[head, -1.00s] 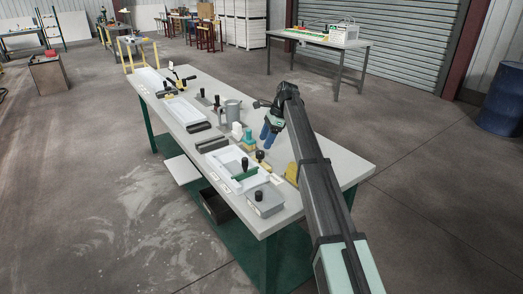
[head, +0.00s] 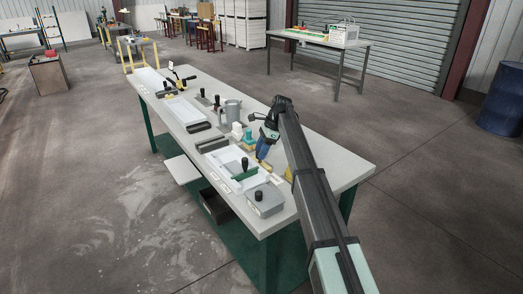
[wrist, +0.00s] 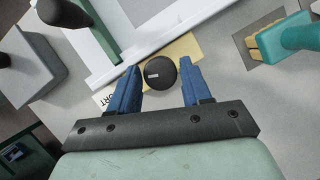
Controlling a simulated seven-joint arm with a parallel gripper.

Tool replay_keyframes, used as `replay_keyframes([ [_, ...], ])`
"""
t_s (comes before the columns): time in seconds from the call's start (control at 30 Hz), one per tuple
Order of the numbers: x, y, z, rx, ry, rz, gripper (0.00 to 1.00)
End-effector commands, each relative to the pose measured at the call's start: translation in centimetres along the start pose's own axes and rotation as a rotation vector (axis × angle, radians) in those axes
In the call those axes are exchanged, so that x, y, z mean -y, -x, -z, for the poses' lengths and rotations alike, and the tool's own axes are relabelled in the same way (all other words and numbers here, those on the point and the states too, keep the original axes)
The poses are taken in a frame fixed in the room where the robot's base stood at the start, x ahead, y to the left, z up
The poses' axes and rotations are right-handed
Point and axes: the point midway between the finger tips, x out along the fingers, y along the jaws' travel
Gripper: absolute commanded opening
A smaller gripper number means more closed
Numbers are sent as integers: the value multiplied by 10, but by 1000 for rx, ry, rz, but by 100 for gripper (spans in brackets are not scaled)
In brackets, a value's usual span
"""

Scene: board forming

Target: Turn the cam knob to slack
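A round black knob (wrist: 161,73) with a small white mark sits over a tan plate (wrist: 184,50), beside a white frame (wrist: 150,27) in the wrist view. I take it for the cam knob. My gripper (wrist: 160,64) is open, with its blue fingers on either side of the knob and gaps visible between. In the head view my gripper (head: 263,149) points down over the bench beside the white frame (head: 222,157), and hides the knob. A label partly hidden by the left finger shows only "ORT"; I cannot read a slack mark.
A grey block (head: 265,199) with a black knob stands at the bench's near end. A grey mug (head: 233,110) stands farther back. The bench's right side (head: 335,165) is clear.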

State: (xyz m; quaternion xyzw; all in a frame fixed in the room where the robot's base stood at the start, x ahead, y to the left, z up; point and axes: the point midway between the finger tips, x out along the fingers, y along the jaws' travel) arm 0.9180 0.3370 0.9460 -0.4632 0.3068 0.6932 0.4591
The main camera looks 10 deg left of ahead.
Motion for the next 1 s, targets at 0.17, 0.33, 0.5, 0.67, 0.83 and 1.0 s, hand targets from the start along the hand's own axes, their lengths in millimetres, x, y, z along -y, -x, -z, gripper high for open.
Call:
replay_keyframes([
  [0.17,0,0,0,0,0,0,30],
  [0.33,0,0,0,0,0,0,14],
  [0.5,0,0,0,0,3,-1,9],
  [0.67,1,0,0,0,31,-13,9],
  [0.83,2,0,0,0,108,-46,9],
  [1.0,4,0,0,0,230,-97,9],
])
